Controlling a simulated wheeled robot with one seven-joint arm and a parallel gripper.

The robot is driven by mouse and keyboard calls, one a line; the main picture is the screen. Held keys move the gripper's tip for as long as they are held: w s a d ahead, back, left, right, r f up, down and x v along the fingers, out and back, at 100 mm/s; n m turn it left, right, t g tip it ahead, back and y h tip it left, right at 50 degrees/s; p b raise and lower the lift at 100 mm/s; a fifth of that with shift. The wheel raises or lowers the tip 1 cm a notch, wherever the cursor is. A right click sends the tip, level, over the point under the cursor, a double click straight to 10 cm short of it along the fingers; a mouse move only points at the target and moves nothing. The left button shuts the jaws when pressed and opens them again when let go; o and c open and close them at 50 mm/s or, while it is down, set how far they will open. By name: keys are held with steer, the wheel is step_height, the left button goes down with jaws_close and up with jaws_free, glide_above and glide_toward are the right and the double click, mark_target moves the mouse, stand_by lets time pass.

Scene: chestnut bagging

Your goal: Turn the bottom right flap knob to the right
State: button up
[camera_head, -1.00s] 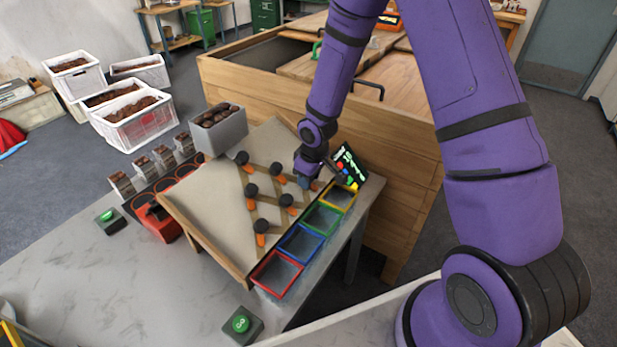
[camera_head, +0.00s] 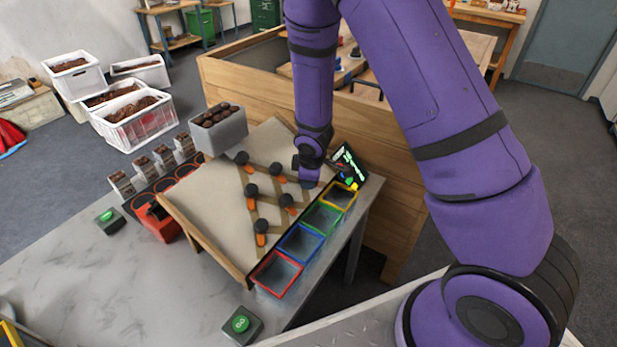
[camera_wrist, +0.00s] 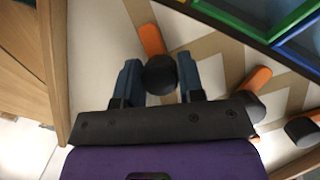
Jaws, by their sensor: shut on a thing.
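The sloping beige board (camera_head: 205,203) carries several black knobs with orange flaps. My gripper (camera_head: 308,184) is at the lower right knob, the one closest to the yellow-rimmed bin, and hides it in the head view. In the wrist view my two blue fingers stand on either side of this round black knob (camera_wrist: 161,76) and are shut on it. Its orange flap (camera_wrist: 152,40) sticks out past the fingers, toward the top and slightly left. The neighbouring bottom knob (camera_head: 287,200) and the lower left knob (camera_head: 262,227) stand free.
Red (camera_head: 262,284), blue (camera_head: 298,255), green (camera_head: 330,212) and yellow (camera_head: 349,203) bins line the board's lower edge. A dark screen (camera_head: 347,160) stands close to my gripper. A grey bin of chestnuts (camera_head: 221,135) stands behind the board. A wooden side wall borders the right.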

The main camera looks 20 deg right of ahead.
stand_by(0.3)
steer(key=o, duration=0.9)
steer(key=v, duration=1)
steer(key=shift+r, duration=0.35)
steer(key=shift+s, duration=0.1)
